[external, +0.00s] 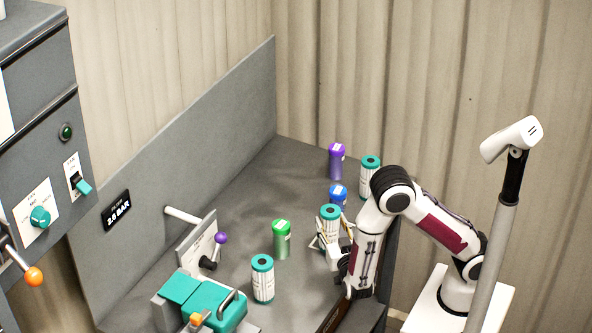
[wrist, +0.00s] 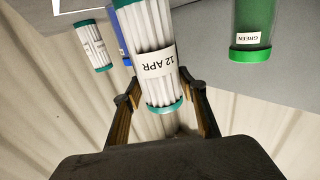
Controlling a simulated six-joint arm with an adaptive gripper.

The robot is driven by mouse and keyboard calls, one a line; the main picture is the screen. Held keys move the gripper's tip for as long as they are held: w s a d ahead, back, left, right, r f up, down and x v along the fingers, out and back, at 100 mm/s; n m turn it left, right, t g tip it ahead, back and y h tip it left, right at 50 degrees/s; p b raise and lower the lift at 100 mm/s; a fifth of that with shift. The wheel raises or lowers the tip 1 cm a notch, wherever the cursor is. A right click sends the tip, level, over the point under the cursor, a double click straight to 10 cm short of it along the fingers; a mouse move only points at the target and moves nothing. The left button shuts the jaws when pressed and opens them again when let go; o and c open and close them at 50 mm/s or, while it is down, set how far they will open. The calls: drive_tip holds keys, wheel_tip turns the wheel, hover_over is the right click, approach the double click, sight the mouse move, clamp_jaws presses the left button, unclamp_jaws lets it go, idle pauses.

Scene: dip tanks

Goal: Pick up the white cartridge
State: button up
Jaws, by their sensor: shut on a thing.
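A white cartridge with teal end caps (external: 330,225) is between the fingers of my gripper (external: 331,246). In the wrist view the same cartridge (wrist: 156,62) fills the middle and carries a label reading "12 APR". My gripper (wrist: 160,105) is shut on it, with one finger on each side near its teal end. Its far end is cut off by the frame. A second white cartridge (external: 263,280) stands at the front of the bench, and a third white cartridge (external: 370,176) stands at the back right.
A green canister (external: 282,240) stands left of my gripper. A blue canister (external: 338,194) and a purple one (external: 337,161) stand behind it. The bench's back left is clear.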

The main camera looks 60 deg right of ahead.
drive_tip(key=shift+r, duration=4.05)
drive_tip(key=shift+w, duration=0.1)
